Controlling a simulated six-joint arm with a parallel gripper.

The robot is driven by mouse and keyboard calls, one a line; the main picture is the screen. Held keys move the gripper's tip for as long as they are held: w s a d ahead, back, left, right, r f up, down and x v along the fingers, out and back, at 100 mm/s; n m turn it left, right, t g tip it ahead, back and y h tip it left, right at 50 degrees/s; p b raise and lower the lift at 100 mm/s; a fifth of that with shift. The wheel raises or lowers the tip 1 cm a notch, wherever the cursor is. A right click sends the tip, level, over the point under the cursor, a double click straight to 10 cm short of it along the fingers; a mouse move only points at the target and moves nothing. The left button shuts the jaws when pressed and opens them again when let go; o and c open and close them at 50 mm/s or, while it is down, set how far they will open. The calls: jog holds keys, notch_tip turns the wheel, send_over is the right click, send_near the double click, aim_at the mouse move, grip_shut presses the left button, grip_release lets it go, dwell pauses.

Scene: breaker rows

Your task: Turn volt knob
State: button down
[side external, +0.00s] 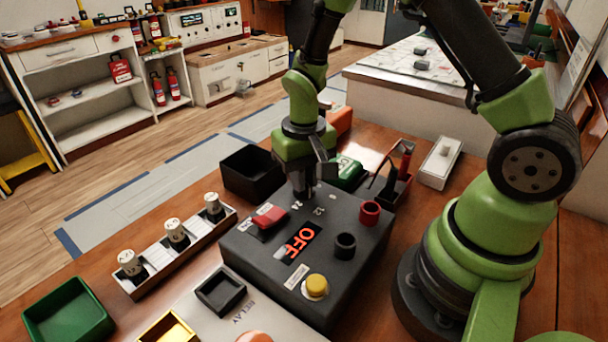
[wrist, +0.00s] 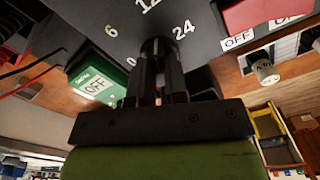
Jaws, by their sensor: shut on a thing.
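The dark control box (side external: 335,243) stands on the wooden bench, with a red OFF sign on its top. My gripper (side external: 306,192) points down at the far end of the box top. In the wrist view my gripper (wrist: 152,92) is shut on the black volt knob (wrist: 158,47), which is mostly hidden between the fingers. The numbers 6, 12 and 24 show around the knob on the dial. In the side external view the knob is hidden by the fingers.
On the box are a red switch (side external: 270,216), a yellow button (side external: 316,286), a black socket (side external: 345,245) and a red socket (side external: 370,212). A green box (side external: 347,172) stands behind it. A rack (side external: 155,287) with white cylinders is at left.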

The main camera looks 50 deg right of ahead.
dwell(0.3)
jog(key=c, duration=1.1)
grip_release()
jog(key=shift+c, duration=0.2)
notch_tip(320, 180, up, 10)
jog(key=shift+r, duration=0.1)
jog(key=s+a+r+t+y, duration=0.1)
jog(key=s+a+r+t, duration=0.1)
jog(key=s+r, duration=0.4)
jog(key=s+a+r+n+t+y, duration=0.1)
jog(key=s+r+t, duration=0.4)
jog(key=s, duration=0.3)
jog(key=shift+a+r, duration=0.4)
jog(key=shift+r, duration=0.4)
